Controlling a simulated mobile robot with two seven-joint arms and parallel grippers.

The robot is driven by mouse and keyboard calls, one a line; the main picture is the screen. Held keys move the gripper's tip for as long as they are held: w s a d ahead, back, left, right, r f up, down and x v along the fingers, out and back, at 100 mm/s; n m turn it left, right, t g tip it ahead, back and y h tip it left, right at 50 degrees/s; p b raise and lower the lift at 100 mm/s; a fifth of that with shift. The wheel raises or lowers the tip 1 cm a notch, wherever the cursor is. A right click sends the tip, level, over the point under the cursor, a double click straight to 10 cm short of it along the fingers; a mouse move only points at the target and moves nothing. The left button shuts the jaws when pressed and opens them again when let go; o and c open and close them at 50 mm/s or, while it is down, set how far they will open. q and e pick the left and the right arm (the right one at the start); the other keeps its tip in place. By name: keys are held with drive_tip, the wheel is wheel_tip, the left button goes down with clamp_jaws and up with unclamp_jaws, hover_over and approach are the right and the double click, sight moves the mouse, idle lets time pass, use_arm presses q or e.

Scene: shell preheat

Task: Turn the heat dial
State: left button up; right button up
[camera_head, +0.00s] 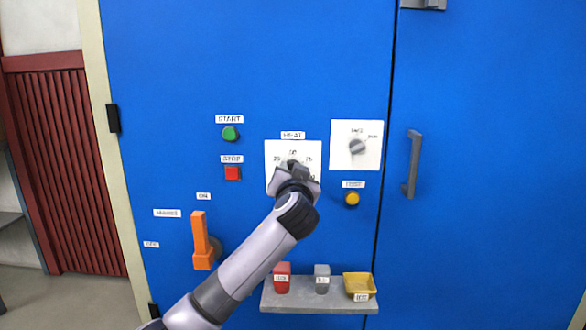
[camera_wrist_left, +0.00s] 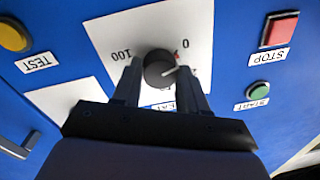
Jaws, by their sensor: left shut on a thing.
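My left gripper (camera_wrist_left: 161,78) is shut on the dial, one finger on each side. In the head view the left gripper (camera_head: 293,172) covers most of the dial on the HEAT plate (camera_head: 275,150). My right gripper is not in view.
A second dial (camera_head: 358,147) sits on a plate to the right, above a yellow button (camera_head: 352,199). Green (camera_head: 230,133) and red (camera_head: 232,173) buttons are to the left. An orange lever (camera_head: 201,240) is lower left. A grey shelf (camera_head: 318,300) juts out below; a door handle (camera_head: 412,164) is right.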

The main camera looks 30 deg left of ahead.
use_arm(q)
drive_tip(key=shift+a+r+m+t+h+p, duration=0.15)
drive_tip(key=shift+m+h+p, duration=0.35)
drive_tip(key=shift+m+p, duration=7)
drive_tip(key=shift+m+t+h+p, duration=0.4)
drive_tip(key=shift+m+p, duration=4.5)
drive_tip(key=shift+m, duration=5.1)
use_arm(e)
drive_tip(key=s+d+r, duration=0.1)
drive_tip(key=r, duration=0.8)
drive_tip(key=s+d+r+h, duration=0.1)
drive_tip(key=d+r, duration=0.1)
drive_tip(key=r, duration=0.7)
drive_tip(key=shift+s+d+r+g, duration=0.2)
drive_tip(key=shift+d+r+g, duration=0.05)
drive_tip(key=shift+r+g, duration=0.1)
